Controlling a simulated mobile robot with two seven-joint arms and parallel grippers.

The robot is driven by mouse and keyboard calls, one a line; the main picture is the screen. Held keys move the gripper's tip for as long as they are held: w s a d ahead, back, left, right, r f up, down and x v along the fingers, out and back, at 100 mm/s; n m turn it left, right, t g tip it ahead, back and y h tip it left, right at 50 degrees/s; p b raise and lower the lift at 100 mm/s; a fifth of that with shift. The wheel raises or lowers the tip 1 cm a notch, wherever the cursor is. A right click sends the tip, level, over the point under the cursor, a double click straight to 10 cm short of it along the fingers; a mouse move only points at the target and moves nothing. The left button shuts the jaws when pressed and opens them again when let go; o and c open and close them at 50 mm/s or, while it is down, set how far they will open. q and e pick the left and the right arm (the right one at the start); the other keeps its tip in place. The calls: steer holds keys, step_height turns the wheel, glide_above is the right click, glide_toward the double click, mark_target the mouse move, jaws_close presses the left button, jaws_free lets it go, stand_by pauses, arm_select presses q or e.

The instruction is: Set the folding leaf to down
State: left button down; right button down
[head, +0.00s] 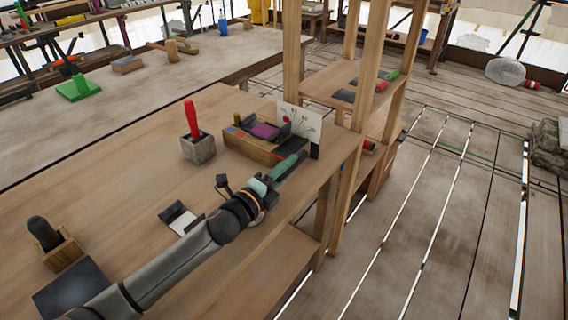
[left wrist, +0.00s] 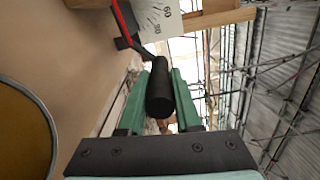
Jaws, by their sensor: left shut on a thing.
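My left gripper (head: 298,158) reaches to the right edge of the wooden table, beside a white card with dial marks (head: 301,121). In the left wrist view its green fingers (left wrist: 159,76) are shut on a black cylindrical handle (left wrist: 160,98). A dark arm runs from the handle to a pivot by the numbered dial card (left wrist: 160,18), where a red strip (left wrist: 122,22) also shows. In the head view the handle is mostly hidden by the gripper. I cannot clearly make out the leaf's panel or its angle. My right gripper is not in view.
A wooden tray (head: 250,149) with a purple item stands just left of the card. A grey block with a red handle (head: 198,147) is further left. Wooden shelf posts (head: 345,200) rise close to the gripper's right.

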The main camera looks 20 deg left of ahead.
arm_select(q)
steer(key=shift+d+f+m, duration=0.1)
steer(key=shift+f+m, duration=0.3)
steer(key=shift+s, duration=0.1)
steer(key=c, duration=0.6)
jaws_free()
steer(key=b+v, duration=0.1)
steer(key=v, duration=0.9)
steer(key=shift+s+f, duration=0.15)
steer(key=shift+s, duration=0.15)
steer(key=shift+s+a, duration=0.4)
steer(key=shift+s, duration=0.2)
steer(key=shift+s+a, duration=0.1)
steer(key=shift+s, duration=0.1)
